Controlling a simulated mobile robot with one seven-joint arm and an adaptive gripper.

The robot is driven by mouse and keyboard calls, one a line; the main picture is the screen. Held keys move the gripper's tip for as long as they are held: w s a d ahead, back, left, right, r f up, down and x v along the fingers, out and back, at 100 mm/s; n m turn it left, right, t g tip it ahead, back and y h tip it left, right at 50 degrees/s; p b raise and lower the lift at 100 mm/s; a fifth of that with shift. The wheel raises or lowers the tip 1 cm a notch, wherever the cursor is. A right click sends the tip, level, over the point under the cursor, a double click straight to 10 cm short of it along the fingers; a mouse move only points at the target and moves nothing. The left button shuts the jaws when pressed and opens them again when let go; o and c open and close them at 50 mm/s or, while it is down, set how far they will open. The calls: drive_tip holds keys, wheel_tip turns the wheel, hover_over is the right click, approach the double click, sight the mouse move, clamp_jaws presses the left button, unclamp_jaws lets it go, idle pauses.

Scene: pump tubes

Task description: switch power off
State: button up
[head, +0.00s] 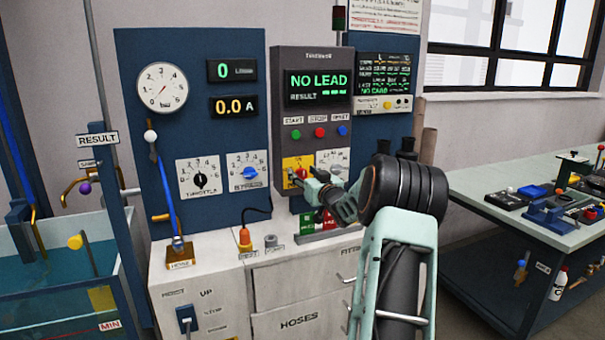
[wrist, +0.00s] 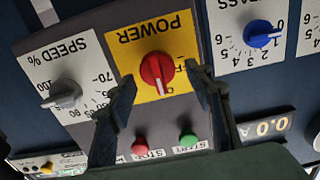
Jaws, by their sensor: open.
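The power switch is a red knob (wrist: 156,70) on a yellow plate (wrist: 178,28) marked POWER, upside down in the wrist view. A white line shows on the knob. In the head view the yellow plate (head: 289,163) is on the grey panel, and my gripper covers part of it. My gripper (wrist: 159,74) is open, with one finger on each side of the knob in the wrist view. I cannot tell whether the fingers touch it. In the head view my gripper (head: 299,180) reaches the panel from the right.
A grey speed knob (wrist: 62,93) and a blue bypass knob (wrist: 262,34) flank the power plate. Red (wrist: 140,146) and green (wrist: 188,138) buttons are close to my fingers. A white cabinet (head: 290,310) stands below, a water tank (head: 30,290) at left, a bench (head: 500,215) at right.

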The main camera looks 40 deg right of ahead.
drive_tip(key=shift+w+d, duration=0.1)
drive_tip(key=shift+w, duration=0.35)
drive_tip(key=c, duration=1.2)
drive_tip(key=shift+o, duration=0.2)
